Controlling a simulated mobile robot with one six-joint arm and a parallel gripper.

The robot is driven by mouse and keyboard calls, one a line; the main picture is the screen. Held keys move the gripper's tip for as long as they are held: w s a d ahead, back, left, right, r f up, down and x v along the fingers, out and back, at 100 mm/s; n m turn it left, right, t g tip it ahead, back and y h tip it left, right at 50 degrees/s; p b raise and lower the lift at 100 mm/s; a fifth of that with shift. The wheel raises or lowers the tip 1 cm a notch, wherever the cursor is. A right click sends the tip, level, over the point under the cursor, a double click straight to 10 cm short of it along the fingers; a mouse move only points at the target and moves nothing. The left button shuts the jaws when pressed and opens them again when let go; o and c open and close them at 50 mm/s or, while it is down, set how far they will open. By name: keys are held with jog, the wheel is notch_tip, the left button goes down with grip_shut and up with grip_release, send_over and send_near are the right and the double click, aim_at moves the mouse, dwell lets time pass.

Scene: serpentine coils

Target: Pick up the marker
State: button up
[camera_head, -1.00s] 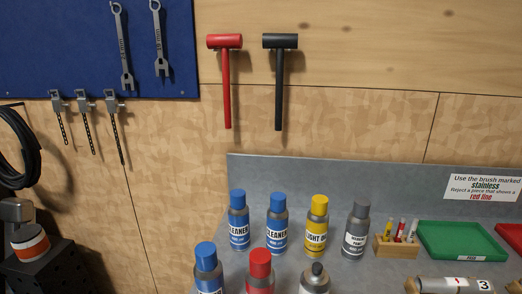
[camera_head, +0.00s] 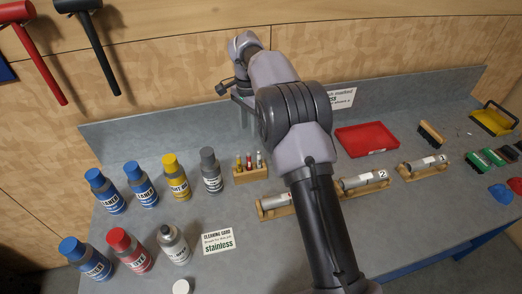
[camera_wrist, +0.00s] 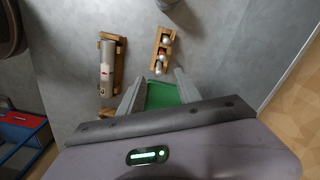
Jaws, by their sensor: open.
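A small wooden holder (camera_head: 251,175) stands on the grey bench, right of the grey-capped bottle. Three slim upright pieces stand in it: one yellowish (camera_head: 239,161), one red (camera_head: 249,159) and one pale with red (camera_head: 259,158). Which one is the marker I cannot tell. In the wrist view the holder (camera_wrist: 156,60) shows from above, with round tops in a row, just beyond my fingertips. My gripper (camera_wrist: 160,78) is open and empty above the bench. In the head view my arm hides much of the gripper.
Several bottles (camera_head: 174,178) stand left of the holder, with a card (camera_head: 218,241) in front. Metal tubes on wooden cradles (camera_head: 363,182) lie to the right. A red tray (camera_head: 366,139) and brushes (camera_head: 431,133) are farther right. A back panel (camera_head: 160,128) edges the bench.

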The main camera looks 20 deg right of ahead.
aim_at(249, 159)
jog(key=f+b, duration=0.1)
jog(key=f, duration=0.2)
jog(key=f+b, duration=0.1)
jog(key=f, duration=0.3)
jog(key=f+b, duration=0.1)
jog(key=f, duration=0.3)
jog(key=shift+a, duration=0.25)
jog(key=f, duration=0.2)
jog(key=f+b, duration=0.1)
jog(key=f, duration=0.2)
jog(key=shift+w+f, duration=0.25)
jog(key=shift+f, duration=0.15)
jog(key=shift+r, duration=0.1)
jog(key=shift+c, duration=0.2)
grip_shut()
